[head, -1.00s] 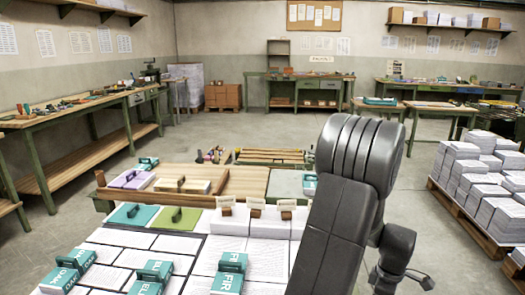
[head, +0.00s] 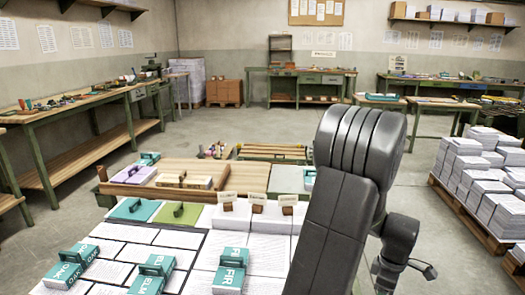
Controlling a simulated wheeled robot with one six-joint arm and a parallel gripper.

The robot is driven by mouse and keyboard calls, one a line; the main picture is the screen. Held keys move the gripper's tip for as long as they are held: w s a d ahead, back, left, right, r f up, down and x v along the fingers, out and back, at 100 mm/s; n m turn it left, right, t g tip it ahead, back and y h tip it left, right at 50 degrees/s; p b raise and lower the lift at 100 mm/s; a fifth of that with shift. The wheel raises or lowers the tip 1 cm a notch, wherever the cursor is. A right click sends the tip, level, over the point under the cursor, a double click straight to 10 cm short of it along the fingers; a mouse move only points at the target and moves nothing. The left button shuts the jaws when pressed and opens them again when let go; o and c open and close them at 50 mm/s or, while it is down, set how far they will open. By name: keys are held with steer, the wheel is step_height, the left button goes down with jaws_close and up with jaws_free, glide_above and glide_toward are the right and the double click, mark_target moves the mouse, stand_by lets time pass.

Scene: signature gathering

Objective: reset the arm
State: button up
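My arm, dark grey and bent at a thick ribbed elbow, fills the right of centre in the head view. Its wrist end hangs to the right of the upper link, low in the picture. My gripper (head: 405,272) shows only in part there, as small dark pieces. Its fingers cannot be made out, so I cannot tell whether it is open or shut. No held object shows.
A table in front carries paper stacks (head: 182,239), teal blocks marked with letters (head: 230,276), a teal pad (head: 134,209) and a green pad (head: 178,213). Paper piles stand on a pallet (head: 470,221) at right. Workbenches line the walls. The middle floor is clear.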

step_height(320, 180, up, 10)
step_height(320, 180, down, 14)
steer(key=shift+f+b, duration=0.15)
steer(key=shift+b, duration=0.25)
steer(key=shift+m, duration=0.3)
steer(key=m, duration=0.3)
steer(key=shift+m, duration=0.4)
steer(key=m, duration=0.4)
steer(key=shift+m+p, duration=0.3)
steer(key=shift+p, duration=0.1)
steer(key=m, duration=0.5)
steer(key=shift+p, duration=0.3)
steer(key=shift+m, duration=2)
steer(key=shift+a+r+p, duration=0.1)
steer(key=shift+r+p, duration=0.15)
steer(key=shift+p, duration=0.05)
